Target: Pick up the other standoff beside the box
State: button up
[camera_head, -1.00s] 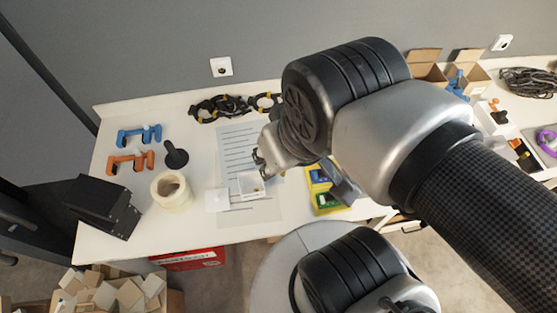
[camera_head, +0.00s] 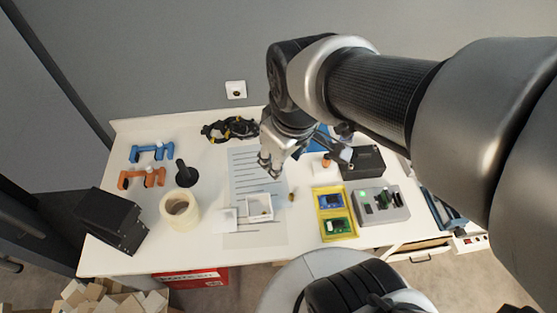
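A small white open box (camera_head: 248,211) stands on the printed sheet in the middle of the table. A flat white square piece (camera_head: 224,220), perhaps its lid, lies just left of it. A tiny brass-coloured standoff (camera_head: 291,195) is on the table to the right of the box, apart from it. My gripper (camera_head: 270,168) hangs above the sheet, up-picture from the box and up and left of the standoff. It does not appear to touch either. Its fingers are small and dark, so I cannot tell whether they are open or shut. The box's inside is too small to read clearly.
A yellow tray (camera_head: 320,212) with blue and green boards and a grey device (camera_head: 383,207) stand to the right. A tape roll (camera_head: 180,212), a black funnel-like piece (camera_head: 186,175) and orange (camera_head: 142,179) and blue (camera_head: 151,151) brackets are left. A cable coil (camera_head: 229,128) lies behind.

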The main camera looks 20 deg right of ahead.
jog(key=w+d+f+n+g, duration=0.2)
jog(key=w+d+f+n, duration=0.15)
jog(key=w+f, duration=0.35)
jog(key=n+g+b, duration=0.1)
jog(key=n+b, duration=0.1)
jog(key=n, duration=0.5)
send_over(291, 195)
jog(key=a, duration=0.1)
notch_tip(291, 195, down, 26)
jog(key=shift+d+f+b, duration=0.2)
jog(key=shift+f+b, duration=0.2)
jog(key=shift+f, duration=0.6)
jog(key=shift+d+f+b, duration=0.15)
jog(key=shift+f+b, duration=0.3)
jog(key=shift+f, duration=0.55)
jog(key=shift+d+f+b, duration=0.2)
jog(key=shift+f+b, duration=0.2)
jog(key=shift+f, duration=0.6)
jog(key=shift+r, duration=0.1)
jog(key=c, duration=0.9)
